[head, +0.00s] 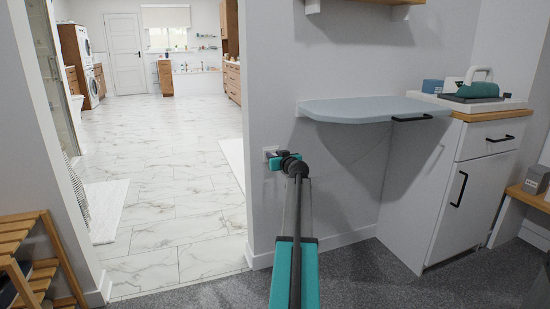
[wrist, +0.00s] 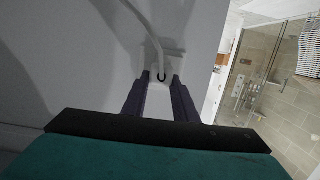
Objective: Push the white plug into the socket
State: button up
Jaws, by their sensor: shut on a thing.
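The white plug (wrist: 158,104) sits between the two dark fingers of my gripper (wrist: 160,97) in the wrist view, and the gripper is shut on it. A white cord (wrist: 150,28) runs up from the plug's end, past the wall. In the head view, my gripper (head: 277,160) is at the wall, close in front of the pale socket plate (head: 270,151), which it partly covers. The plug is hidden behind the gripper in the head view. I cannot tell whether its pins touch or enter the socket.
A pale blue wall shelf (head: 350,108) juts out above and right of my gripper. A white cabinet (head: 455,190) stands to the right. The wall ends on the left at an opening onto a marble-tiled floor (head: 165,200). A slatted wooden rack (head: 35,265) stands at lower left.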

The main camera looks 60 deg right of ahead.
jog(key=shift+w, duration=0.15)
jog(key=o, duration=1.1)
jog(key=shift+p+v, duration=1.5)
jog(key=shift+v, duration=5.4)
